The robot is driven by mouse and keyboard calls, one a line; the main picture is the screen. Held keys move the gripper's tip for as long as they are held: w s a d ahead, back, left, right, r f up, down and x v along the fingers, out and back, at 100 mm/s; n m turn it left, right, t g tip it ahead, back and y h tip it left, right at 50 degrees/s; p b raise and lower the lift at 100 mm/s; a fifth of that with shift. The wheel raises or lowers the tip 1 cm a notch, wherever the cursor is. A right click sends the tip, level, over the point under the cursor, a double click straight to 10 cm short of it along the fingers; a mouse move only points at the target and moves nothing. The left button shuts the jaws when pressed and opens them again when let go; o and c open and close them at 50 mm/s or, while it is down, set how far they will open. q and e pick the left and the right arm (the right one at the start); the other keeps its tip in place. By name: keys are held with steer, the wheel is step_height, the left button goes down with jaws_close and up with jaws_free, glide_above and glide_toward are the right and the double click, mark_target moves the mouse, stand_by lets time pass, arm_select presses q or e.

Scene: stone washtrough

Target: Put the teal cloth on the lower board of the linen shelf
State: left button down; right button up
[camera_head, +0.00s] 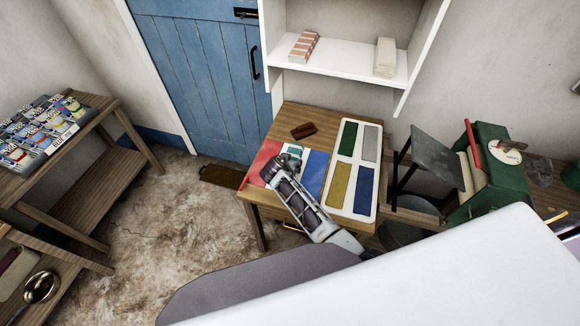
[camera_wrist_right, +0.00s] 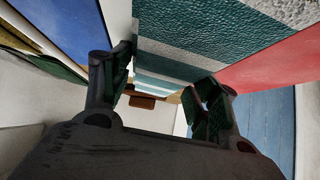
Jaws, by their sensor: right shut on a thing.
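The teal cloth, with white stripes, shows at the right gripper's tip in the head view (camera_head: 292,151) and fills the upper middle of the right wrist view (camera_wrist_right: 200,32). My right gripper (camera_head: 283,163) is shut on it, with a finger on each side in the wrist view (camera_wrist_right: 165,95). The cloth is over the wooden table, between a red panel (camera_head: 264,160) and a blue panel (camera_head: 313,172); I cannot tell if it touches the table. The linen shelf's white board (camera_head: 345,66) is behind the table. My left gripper is not in view.
The shelf board holds a pink striped cloth (camera_head: 303,46) and a cream cloth (camera_head: 385,57), with free room between them. A brown block (camera_head: 303,131) and a white tray of coloured panels (camera_head: 353,205) lie on the table. A green machine (camera_head: 485,170) stands right.

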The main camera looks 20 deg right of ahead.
steer(key=shift+r, duration=0.1)
step_height(320, 180, up, 10)
steer(key=b, duration=0.1)
steer(key=shift+b, duration=0.3)
stand_by(0.6)
steer(key=shift+d, duration=0.1)
stand_by(0.5)
